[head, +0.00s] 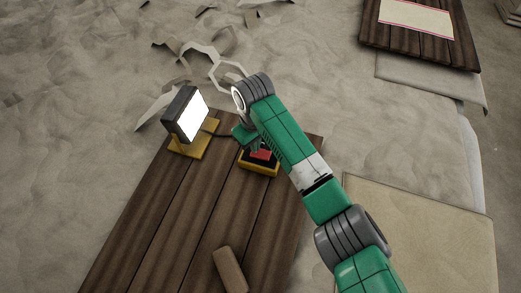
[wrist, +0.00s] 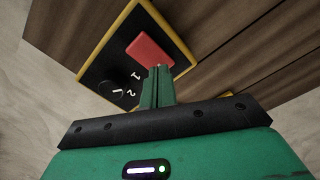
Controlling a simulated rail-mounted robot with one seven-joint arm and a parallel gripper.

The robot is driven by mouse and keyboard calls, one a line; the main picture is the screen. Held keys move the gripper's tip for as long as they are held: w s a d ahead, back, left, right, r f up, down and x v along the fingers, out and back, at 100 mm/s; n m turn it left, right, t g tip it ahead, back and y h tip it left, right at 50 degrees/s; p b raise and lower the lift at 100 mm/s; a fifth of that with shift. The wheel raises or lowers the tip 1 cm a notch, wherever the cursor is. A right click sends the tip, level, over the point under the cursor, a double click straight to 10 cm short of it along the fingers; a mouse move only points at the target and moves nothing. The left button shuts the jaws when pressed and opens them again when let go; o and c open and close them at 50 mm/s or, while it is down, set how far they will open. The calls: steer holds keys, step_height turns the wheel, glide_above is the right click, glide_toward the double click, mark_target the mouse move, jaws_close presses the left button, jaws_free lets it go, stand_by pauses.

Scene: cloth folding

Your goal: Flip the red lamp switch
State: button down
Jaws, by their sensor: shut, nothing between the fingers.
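The red switch (wrist: 150,48) sits on a black panel with a yellow rim (wrist: 92,52), beside a round black knob and white markings. In the head view the switch (head: 262,154) shows partly on its yellow-edged box (head: 259,169), with my arm covering some of it. My gripper (wrist: 159,70) is shut and empty, its fingertips at the near edge of the switch in the wrist view. I cannot tell whether they touch it. The lamp (head: 186,116) stands left of the box on a yellow base, its square face bright white.
The box and lamp rest on a dark plank table (head: 150,215). A brown block (head: 229,270) lies near the front. Pale hexagonal frames (head: 199,53) lie on the sandy ground behind. Another plank table with a cloth (head: 417,17) stands at the upper right.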

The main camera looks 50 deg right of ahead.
step_height(320, 180, up, 6)
steer(key=p, duration=0.5)
